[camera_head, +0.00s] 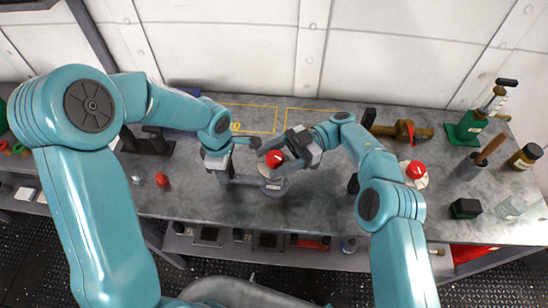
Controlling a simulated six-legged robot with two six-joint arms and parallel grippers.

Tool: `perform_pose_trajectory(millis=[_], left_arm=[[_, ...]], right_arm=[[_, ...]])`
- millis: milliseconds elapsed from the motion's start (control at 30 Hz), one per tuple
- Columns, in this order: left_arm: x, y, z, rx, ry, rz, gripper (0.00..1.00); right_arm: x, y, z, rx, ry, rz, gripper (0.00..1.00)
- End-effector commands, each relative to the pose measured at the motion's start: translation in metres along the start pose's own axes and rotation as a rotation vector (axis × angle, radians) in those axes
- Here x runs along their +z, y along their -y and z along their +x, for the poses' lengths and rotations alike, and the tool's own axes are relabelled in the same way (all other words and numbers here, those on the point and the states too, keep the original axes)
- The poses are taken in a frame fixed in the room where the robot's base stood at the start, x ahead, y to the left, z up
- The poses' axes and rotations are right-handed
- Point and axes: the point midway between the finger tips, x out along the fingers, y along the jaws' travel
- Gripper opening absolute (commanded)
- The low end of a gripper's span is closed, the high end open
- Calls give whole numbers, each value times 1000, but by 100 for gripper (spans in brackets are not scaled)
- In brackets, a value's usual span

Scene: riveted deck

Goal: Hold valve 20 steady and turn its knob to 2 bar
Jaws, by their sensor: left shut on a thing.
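A valve with a red knob (274,158) stands near the middle of the bench, with a pale round dial under the knob. Its grey lower part (274,187) shows below the dial. My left gripper (232,180) is at the valve's left side and is shut on it. My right gripper (287,155) is at the knob's right side, close against it or over it. Its fingers partly hide the knob, and I cannot tell whether they are closed on it. The valve's number and the dial marks are too small to read.
A second red knob on a pale dial (416,171) stands to the right, beside my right arm. A brass valve (404,131), a green microscope-like stand (474,122) and a brown jar (526,157) are farther right. A small red item (161,180) lies left. Yellow outlines mark the bench's back.

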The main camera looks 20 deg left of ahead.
Motion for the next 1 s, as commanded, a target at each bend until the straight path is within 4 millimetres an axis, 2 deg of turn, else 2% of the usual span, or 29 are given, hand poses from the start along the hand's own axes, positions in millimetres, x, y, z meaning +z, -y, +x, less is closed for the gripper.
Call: perform_pose_trajectory(millis=[567,1000], left_arm=[[1,1,0,-1,0,7,0],[1,0,-1,1,1,4,0]], right_arm=[[0,-2,-1,27,-1,1,70],[-1,-1,-1,275,-3,3,70]])
